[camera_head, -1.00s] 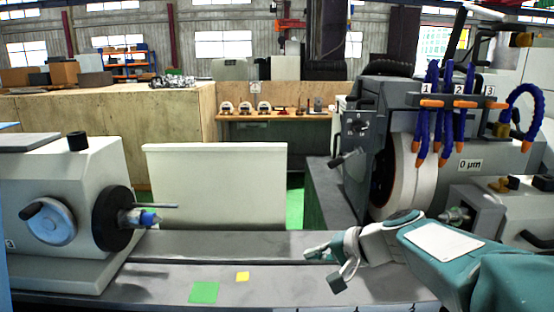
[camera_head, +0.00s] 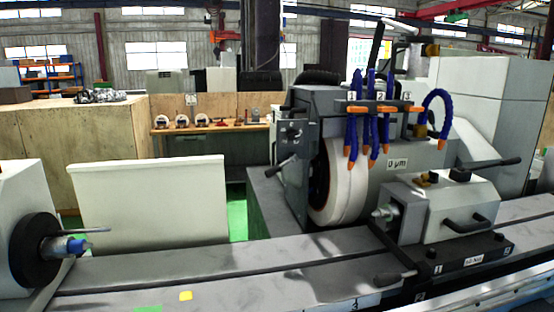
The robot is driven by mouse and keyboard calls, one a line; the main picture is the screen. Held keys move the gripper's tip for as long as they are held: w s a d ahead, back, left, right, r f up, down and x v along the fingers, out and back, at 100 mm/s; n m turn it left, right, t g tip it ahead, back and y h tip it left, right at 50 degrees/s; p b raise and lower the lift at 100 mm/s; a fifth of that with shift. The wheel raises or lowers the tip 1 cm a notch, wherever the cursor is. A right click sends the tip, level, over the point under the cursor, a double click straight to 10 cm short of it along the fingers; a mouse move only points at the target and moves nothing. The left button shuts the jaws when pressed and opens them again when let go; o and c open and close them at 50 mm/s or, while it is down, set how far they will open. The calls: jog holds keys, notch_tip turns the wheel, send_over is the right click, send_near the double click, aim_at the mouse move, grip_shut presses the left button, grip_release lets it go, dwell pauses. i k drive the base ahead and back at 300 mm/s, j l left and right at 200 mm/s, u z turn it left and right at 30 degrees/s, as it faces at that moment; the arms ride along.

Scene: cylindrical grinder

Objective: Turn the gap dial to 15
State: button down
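The cylindrical grinder's wheel head (camera_head: 308,112) stands right of centre with its pale grinding wheel (camera_head: 345,182). A label on it (camera_head: 397,163) reads 0 µm. A small dark panel with a round control (camera_head: 292,132) is on the wheel head's left face. A lever with a dark grip (camera_head: 285,166) is below it. I cannot tell which control is the gap dial, and no number 15 is readable. My gripper and arm are not in this view.
Blue coolant hoses with orange tips (camera_head: 370,125) hang before the wheel head, numbered above. The tailstock (camera_head: 440,205) with handles is at right, and the workhead chuck (camera_head: 35,258) at left.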

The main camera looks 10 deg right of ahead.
aim_at(292, 134)
jog(key=k+l, duration=0.1)
jog(key=l, duration=0.3)
jog(key=k+l, duration=0.1)
jog(key=l, duration=0.35)
jog(key=k+l, duration=0.1)
jog(key=l, duration=0.3)
jog(key=k+l, duration=0.1)
jog(key=l, duration=0.35)
jog(key=k+l, duration=0.1)
jog(key=l, duration=0.3)
